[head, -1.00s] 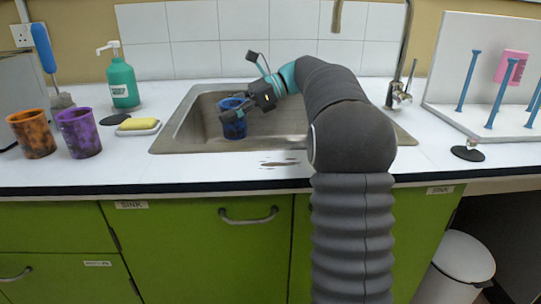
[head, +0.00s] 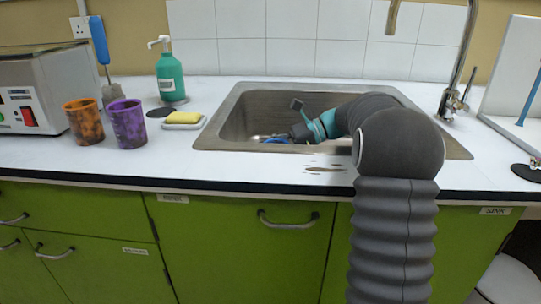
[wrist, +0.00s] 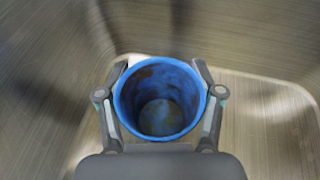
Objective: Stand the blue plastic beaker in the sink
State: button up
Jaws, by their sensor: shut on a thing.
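The blue plastic beaker (wrist: 160,98) is between the two fingers of my gripper (wrist: 160,108) in the wrist view, mouth toward the camera, with brownish stains inside. My gripper is shut on it. In the head view only a bit of the beaker (head: 272,139) shows above the front rim of the steel sink (head: 232,120), at the left part of the basin. The wrist view shows the sink's walls and floor around the beaker. Whether the beaker's base touches the floor cannot be told. The gripper's fingers are mostly hidden by the sink rim in the head view.
An orange beaker (head: 84,121) and a purple beaker (head: 127,124) stand on the counter to the left. A yellow sponge (head: 183,118) on a dish and a green soap bottle (head: 170,75) are beside the sink. A tap (head: 455,75) rises behind the sink's right side.

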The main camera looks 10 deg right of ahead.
jog(key=shift+f, duration=0.6)
jog(key=o, duration=1.2)
jog(key=shift+f, duration=0.15)
jog(key=shift+d, duration=0.1)
jog(key=v, duration=1.2)
